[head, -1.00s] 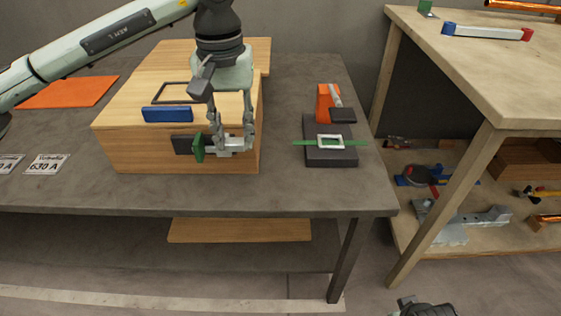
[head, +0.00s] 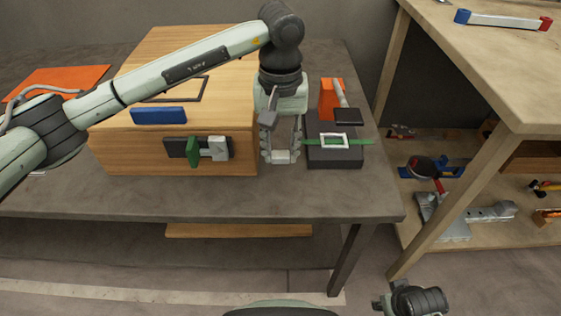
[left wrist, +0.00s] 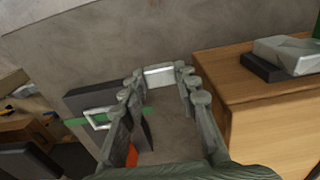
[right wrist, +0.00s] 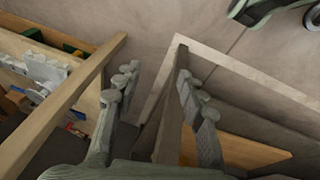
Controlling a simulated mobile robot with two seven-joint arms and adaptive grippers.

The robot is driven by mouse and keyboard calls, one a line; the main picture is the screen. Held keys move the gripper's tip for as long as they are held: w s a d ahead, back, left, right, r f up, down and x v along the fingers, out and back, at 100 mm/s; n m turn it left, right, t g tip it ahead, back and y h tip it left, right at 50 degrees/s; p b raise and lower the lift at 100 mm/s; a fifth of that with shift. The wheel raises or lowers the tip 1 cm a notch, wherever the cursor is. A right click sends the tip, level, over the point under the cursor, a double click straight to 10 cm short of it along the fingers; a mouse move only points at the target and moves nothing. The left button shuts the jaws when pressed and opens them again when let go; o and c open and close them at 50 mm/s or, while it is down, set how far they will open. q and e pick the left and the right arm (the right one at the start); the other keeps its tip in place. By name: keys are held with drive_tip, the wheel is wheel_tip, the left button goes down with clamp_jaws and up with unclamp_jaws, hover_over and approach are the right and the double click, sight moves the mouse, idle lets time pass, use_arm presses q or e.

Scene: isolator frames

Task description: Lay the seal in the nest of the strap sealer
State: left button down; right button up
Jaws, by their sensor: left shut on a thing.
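The seal is a small pale metal piece (left wrist: 158,75) between the fingertips of my left gripper (head: 281,156); it also shows in the head view (head: 281,157). The left gripper is shut on it, above the table just right of the wooden box and left of the strap sealer. The strap sealer has a dark base (head: 335,158), an orange body (head: 331,95) and a grey lever. A pale frame, apparently the nest (head: 322,142), sits on the base with a green strap across it; it also shows in the left wrist view (left wrist: 97,121). My right gripper (right wrist: 155,80) is open and empty.
The wooden box (head: 120,155) carries a blue bar (head: 158,115) and, on its front, a dark plate with a green piece and a grey block (head: 217,148). A wooden bench (head: 490,70) stands at right. The grey table's front is clear.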

sight(281, 154)
use_arm(q)
drive_tip(key=shift+f, duration=0.65)
wheel_tip(281, 154, down, 3)
drive_tip(key=shift+f, duration=0.35)
use_arm(e)
drive_tip(key=shift+w+d+f, duration=0.1)
drive_tip(key=shift+d+f, duration=0.05)
drive_tip(key=shift+f, duration=0.5)
